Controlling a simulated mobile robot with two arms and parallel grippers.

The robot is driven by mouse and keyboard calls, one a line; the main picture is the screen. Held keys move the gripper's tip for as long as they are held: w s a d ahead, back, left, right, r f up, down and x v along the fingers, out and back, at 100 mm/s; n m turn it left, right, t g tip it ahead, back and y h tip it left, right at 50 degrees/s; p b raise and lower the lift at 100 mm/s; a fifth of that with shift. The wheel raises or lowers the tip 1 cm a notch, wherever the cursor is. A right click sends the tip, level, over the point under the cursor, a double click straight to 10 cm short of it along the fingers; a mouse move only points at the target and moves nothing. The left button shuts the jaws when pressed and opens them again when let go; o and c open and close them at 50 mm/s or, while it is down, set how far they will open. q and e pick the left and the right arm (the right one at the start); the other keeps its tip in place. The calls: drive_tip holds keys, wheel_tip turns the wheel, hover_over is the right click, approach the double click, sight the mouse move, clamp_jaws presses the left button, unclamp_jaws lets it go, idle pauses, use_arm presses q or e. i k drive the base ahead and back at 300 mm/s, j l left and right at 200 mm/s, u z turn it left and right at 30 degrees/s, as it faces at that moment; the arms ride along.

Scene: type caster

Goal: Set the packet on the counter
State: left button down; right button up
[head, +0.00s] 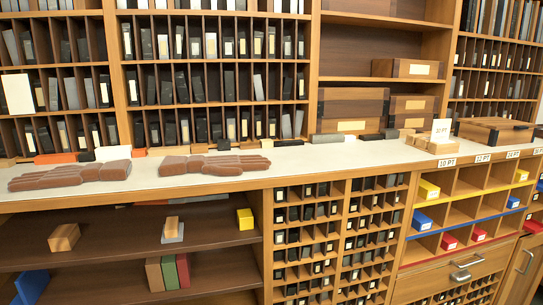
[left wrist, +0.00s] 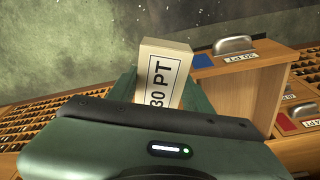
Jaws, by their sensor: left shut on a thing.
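The packet (left wrist: 165,62) is a pale tan block with a white label reading "30 PT". It shows in the left wrist view, standing out between the dark green fingers of my left gripper (left wrist: 160,96), which is shut on it. The packet's lower part is hidden by the gripper body. The counter (head: 335,155) is a long light grey top with a wooden front edge, seen in the head view. Neither gripper shows in the head view, and my right gripper is in neither view.
The counter's middle front is clear. Below are open shelves (head: 130,245) and cubbies; a handled drawer (left wrist: 235,60) is near my gripper.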

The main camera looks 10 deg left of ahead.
sight(331, 158)
drive_tip(key=i+l+u, duration=0.2)
drive_tip(key=l, duration=0.4)
drive_tip(key=i+l+u, duration=0.15)
drive_tip(key=l, duration=0.45)
drive_tip(key=i+l+u, duration=0.2)
drive_tip(key=l, duration=0.45)
drive_tip(key=l+u, duration=0.15)
drive_tip(key=l, duration=0.45)
drive_tip(key=k, duration=0.05)
